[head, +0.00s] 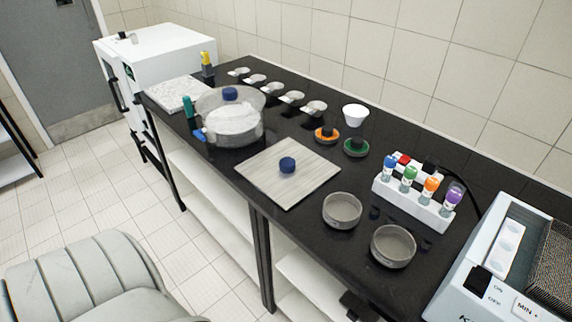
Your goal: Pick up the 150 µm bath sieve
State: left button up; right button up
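Two shallow round grey sieves stand apart on the black bench. One sieve (342,211) is nearer the wooden board, and the other sieve (393,247) is further right, near the front edge. A wide clear bath (217,135) stands at the left of the bench, with a pale round content and a dark blue knob (230,93) showing at its top. I cannot read any mesh marking, so I cannot tell which piece is the 150 µm bath sieve. Neither of my grippers can be made out.
A board (252,165) carries another blue knob (287,165). A white rack (413,204) holds coloured-cap vials. A machine (484,284) fills the right corner. Orange and green knobs, a white cup (355,115) and several small dishes line the back. An unclear dark shape (358,306) shows below the bench edge.

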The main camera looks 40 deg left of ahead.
aim_at(341, 210)
jog(key=u, duration=0.85)
